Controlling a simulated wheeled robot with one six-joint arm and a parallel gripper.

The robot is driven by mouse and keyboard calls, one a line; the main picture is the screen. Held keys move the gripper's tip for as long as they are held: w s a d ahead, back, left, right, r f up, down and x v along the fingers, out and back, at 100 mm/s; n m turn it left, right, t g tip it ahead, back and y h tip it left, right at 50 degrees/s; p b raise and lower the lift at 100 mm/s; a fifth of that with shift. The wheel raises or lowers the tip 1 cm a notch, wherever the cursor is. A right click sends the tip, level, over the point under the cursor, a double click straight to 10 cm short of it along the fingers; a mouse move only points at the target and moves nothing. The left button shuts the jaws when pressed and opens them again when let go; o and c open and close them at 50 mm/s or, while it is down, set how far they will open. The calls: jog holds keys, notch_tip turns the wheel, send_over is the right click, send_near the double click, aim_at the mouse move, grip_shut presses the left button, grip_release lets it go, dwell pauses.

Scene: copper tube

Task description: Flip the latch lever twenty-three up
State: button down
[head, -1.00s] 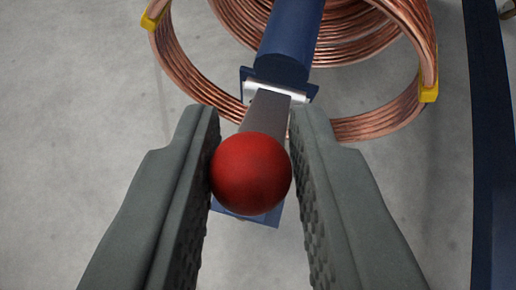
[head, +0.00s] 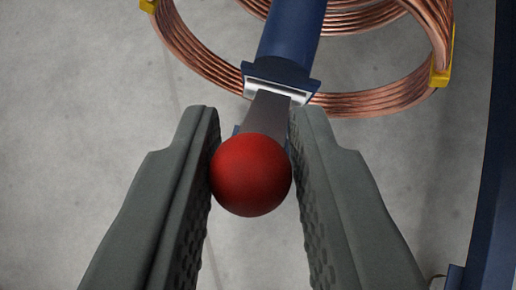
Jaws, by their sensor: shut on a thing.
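The latch lever is a flat grey bar (head: 266,115) with a red ball knob (head: 251,175) at its near end. Its far end meets a silver hinge piece (head: 275,88) at the end of a blue arm (head: 291,35). My gripper (head: 252,168) has one grey finger on each side of the red knob and is shut on it. No number shows on the lever.
Coils of copper tube (head: 385,97) with yellow clips (head: 440,62) lie behind and around the blue arm. A dark blue post (head: 491,150) runs along the right edge. Bare grey concrete floor (head: 90,120) shows at the left.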

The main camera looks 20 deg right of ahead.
jog(key=c, duration=2.2)
grip_release()
jog(key=shift+a, duration=0.15)
jog(key=c, duration=1.3)
grip_release()
jog(key=shift+a, duration=0.15)
jog(key=shift+d, duration=0.2)
jog(key=shift+s+r, duration=0.1)
jog(key=v, duration=1.7)
jog(key=shift+a, duration=0.2)
jog(key=shift+r, duration=0.1)
